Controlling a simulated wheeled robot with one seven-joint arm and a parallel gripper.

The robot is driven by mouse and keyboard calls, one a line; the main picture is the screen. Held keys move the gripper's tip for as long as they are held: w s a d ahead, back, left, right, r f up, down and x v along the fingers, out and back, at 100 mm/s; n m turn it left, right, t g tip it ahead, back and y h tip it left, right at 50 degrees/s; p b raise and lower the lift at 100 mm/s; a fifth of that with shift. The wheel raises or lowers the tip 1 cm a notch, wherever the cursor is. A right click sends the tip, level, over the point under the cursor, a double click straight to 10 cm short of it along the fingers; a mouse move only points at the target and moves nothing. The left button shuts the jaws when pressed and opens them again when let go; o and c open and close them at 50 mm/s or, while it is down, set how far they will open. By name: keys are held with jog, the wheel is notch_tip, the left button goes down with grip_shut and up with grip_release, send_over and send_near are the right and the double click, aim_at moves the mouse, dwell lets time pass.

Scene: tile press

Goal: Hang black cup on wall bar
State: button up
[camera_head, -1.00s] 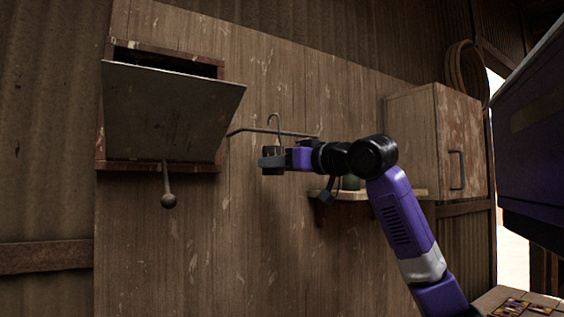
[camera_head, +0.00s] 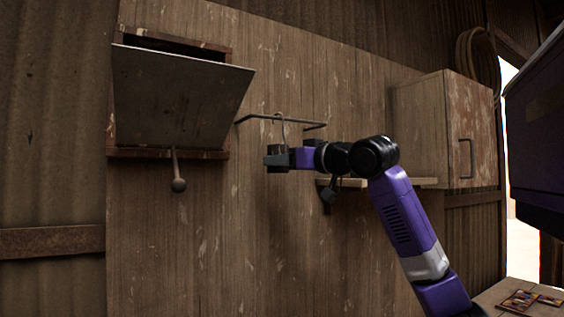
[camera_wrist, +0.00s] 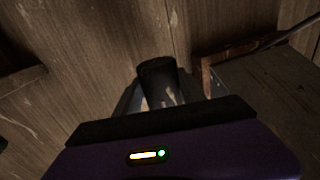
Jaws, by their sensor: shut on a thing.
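The black cup (camera_head: 277,150) is held upright in front of the plank wall, with a thin wire hook (camera_head: 282,125) rising above it. My gripper (camera_head: 275,161) is shut on the cup. In the wrist view the dark cup (camera_wrist: 157,70) stands between the two fingers (camera_wrist: 160,98). The dark wall bar (camera_head: 262,117) juts from the wall and runs sideways just above my gripper. The hook's top overlaps the bar in the head view; I cannot tell whether it is over the bar or in front of it.
A wall box with a tilted flap (camera_head: 180,95) and a ball-ended lever (camera_head: 178,185) is left of the bar. A shelf (camera_head: 410,183) and a wooden cabinet (camera_head: 435,125) are on the right, partly behind my arm.

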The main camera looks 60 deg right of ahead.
jog(key=o, duration=1.1)
jog(key=shift+o, duration=0.2)
jog(key=b+v, duration=0.2)
jog(key=v, duration=0.5)
jog(key=shift+s, duration=0.4)
jog(key=shift+a, duration=0.15)
